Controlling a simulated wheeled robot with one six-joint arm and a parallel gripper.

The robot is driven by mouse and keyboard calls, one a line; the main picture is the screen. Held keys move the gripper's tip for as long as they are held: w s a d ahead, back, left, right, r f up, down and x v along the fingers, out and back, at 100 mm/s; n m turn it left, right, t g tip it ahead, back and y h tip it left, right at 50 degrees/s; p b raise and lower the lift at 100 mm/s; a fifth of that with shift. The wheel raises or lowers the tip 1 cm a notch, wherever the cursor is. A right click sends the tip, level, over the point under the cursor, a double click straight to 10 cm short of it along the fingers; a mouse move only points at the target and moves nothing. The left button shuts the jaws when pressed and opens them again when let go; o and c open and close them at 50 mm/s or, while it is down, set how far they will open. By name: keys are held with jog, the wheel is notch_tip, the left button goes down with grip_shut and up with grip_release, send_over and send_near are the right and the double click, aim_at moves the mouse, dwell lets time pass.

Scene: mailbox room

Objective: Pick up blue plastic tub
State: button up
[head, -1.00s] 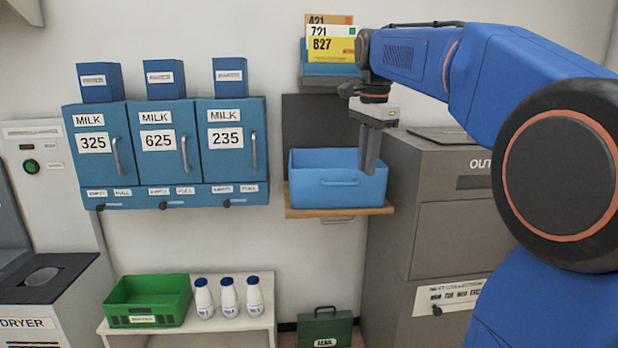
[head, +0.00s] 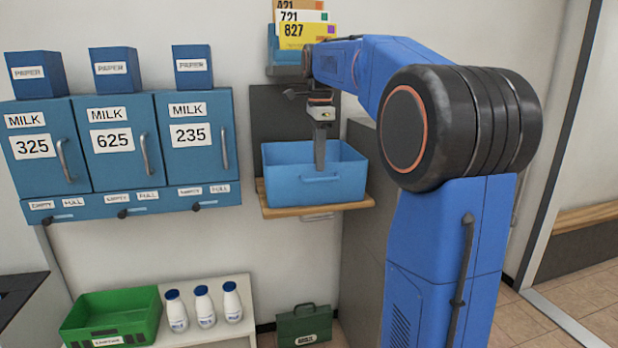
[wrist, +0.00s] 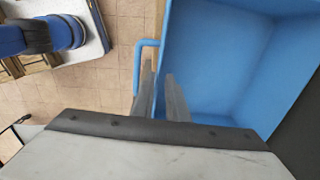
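The blue plastic tub (head: 283,186) stands upright on a small wooden shelf (head: 335,208) against the wall. It is open at the top, looks empty in the wrist view (wrist: 225,60), and has a handle (wrist: 140,62) on its front wall. My gripper (head: 320,168) points down at the middle of that front wall, just above the handle. In the wrist view my gripper's two fingers (wrist: 159,75) are apart, one outside the wall and one inside, with the rim between them. Small gaps seem to show, so the fingers do not look closed on it.
Blue milk lockers (head: 124,145) hang to the left. Paper slips (head: 304,33) stand in a holder above the tub. Below are a green crate (head: 112,318), milk bottles (head: 203,306) and a green case (head: 304,326). A grey cabinet (head: 362,200) stands close on the right.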

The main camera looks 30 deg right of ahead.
jog(key=shift+a+f, duration=0.1)
jog(key=shift+f, duration=4.45)
grip_shut()
